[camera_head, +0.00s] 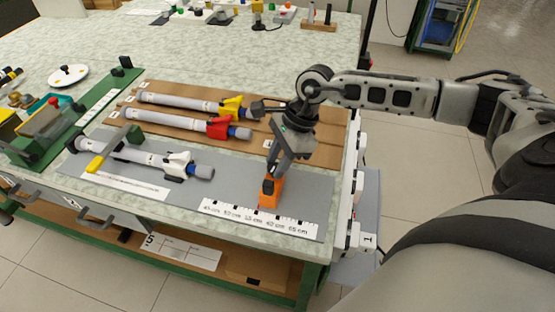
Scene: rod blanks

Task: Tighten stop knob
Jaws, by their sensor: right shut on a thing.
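An orange stop block (270,197) stands on the grey mat, at the back edge of the white ruler strip (260,219) with centimetre marks. My right gripper (270,180) reaches down from above and is shut on the dark stop knob (267,187) at the top of the block. The fingers hide most of the knob, so how far it is turned cannot be seen. My left gripper is not in view.
A grey rod with a white clamp (178,164) lies on the grey mat (232,180) to the left. Two more rods, with a yellow clamp (233,104) and a red clamp (221,127), lie on the brown board behind. A green rail (95,105) runs along the left.

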